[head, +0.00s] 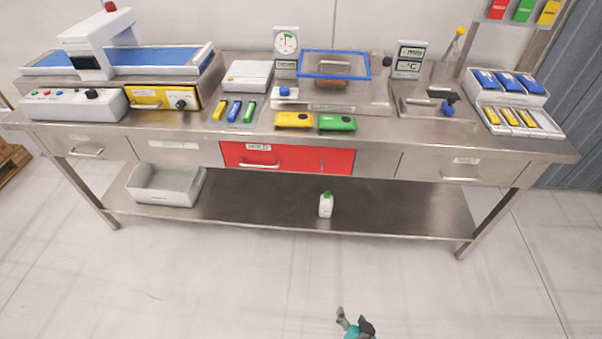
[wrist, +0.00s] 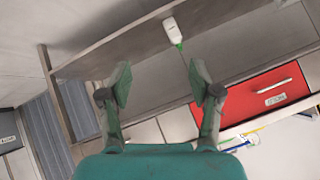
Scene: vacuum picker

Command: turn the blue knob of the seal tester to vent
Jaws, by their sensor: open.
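The seal tester appears to be the clear box with a blue-rimmed lid (head: 335,65) on a steel base at the middle of the bench. A blue knob (head: 285,91) sits on a white block at the base's front left. Its pointer and setting are too small to read. A round dial gauge (head: 286,42) stands behind it on the left. My gripper (head: 354,323) is low at the bottom edge of the head view, well in front of the bench and far from the knob. In the wrist view my gripper (wrist: 160,84) is open with nothing between its fingers.
Another blue knob (head: 448,108) is on a steel fixture at the right. Yellow (head: 293,121) and green (head: 337,123) cases lie in front of the tester. A red drawer (head: 290,159) is below. A white bottle (head: 326,205) stands on the lower shelf. The floor in front is clear.

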